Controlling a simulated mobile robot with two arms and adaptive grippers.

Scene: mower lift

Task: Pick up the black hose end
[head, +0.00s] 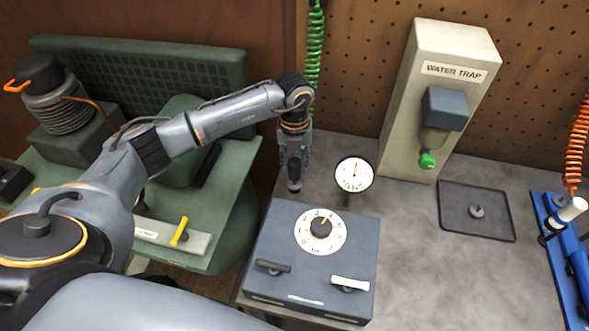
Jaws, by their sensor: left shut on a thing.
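My left gripper (295,180) points down above the back left corner of the blue-grey box with the dial. It is shut on a dark piece, which I take to be the black hose end; the fingers and wrist hide most of it. A green coiled hose (315,45) hangs from the top and passes behind my left wrist, where its lower part is hidden. My right gripper is not in view.
The dial box (265,237) has two levers on its front. A round gauge (354,174) stands behind it. A water trap housing (400,110), a black tray (452,222) and a blue rack (556,245) are to the right. Green machinery (225,215) is left. The grey bench between is bare.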

